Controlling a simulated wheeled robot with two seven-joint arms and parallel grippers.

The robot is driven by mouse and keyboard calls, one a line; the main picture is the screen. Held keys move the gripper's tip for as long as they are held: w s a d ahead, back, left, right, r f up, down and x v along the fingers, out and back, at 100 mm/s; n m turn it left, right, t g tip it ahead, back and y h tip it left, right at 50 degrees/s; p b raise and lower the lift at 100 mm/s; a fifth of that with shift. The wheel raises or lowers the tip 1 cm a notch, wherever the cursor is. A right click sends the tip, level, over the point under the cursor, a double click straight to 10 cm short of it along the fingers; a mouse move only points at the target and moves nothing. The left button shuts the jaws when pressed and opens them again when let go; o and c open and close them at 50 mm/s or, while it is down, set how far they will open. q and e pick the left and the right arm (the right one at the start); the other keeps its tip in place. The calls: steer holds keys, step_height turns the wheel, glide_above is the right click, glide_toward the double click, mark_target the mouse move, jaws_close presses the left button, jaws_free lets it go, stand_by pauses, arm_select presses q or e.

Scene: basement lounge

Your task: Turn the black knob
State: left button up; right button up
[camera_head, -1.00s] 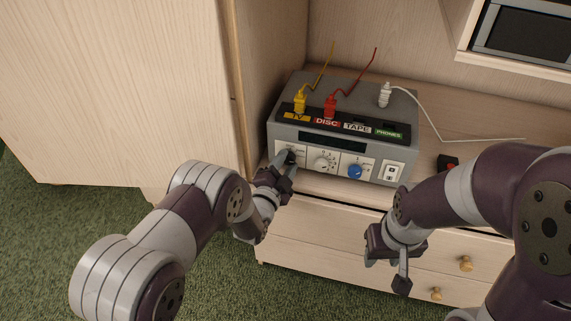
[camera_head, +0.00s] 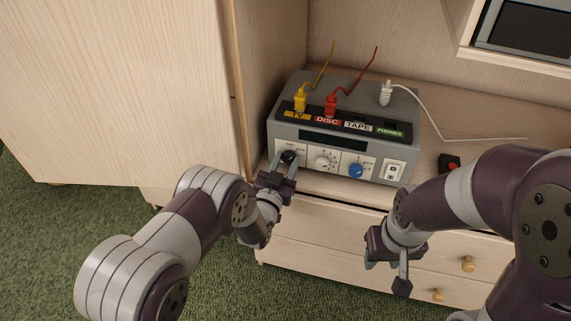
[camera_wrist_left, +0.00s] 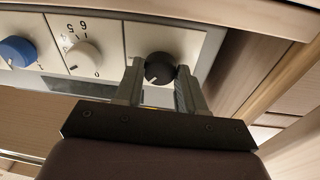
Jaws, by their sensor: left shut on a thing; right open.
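The black knob (camera_head: 288,157) is at the left end of the front panel of a grey audio box (camera_head: 292,134). It also shows in the left wrist view (camera_wrist_left: 159,67), with a white pointer line towards its lower left. My left gripper (camera_head: 284,168) is at the knob from the front. In the left wrist view its two fingers (camera_wrist_left: 160,82) stand on either side of the knob, shut on it. My right gripper (camera_head: 399,272) is open and empty, in front of the drawers and away from the box.
A white knob (camera_head: 323,159), a blue knob (camera_head: 356,171) and a white switch (camera_head: 393,172) sit along the same panel. Yellow (camera_head: 300,103), red (camera_head: 331,105) and white (camera_head: 386,94) plugs stand on top. A cabinet side wall (camera_head: 268,80) is close to the box's left.

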arm_select(q)
steer(key=n, duration=0.4)
steer(key=shift+f+y, duration=0.1)
steer(key=shift+y, duration=0.2)
steer(key=shift+n+t+y, duration=0.3)
steer(key=shift+n, duration=1.8)
steer(key=o, duration=1.1)
steer(key=shift+c, duration=0.2)
steer(key=shift+s, duration=0.15)
steer(key=p+v, duration=0.2)
steer(key=v, duration=1)
steer(key=shift+s+p, duration=0.25)
steer(key=shift+p, duration=0.15)
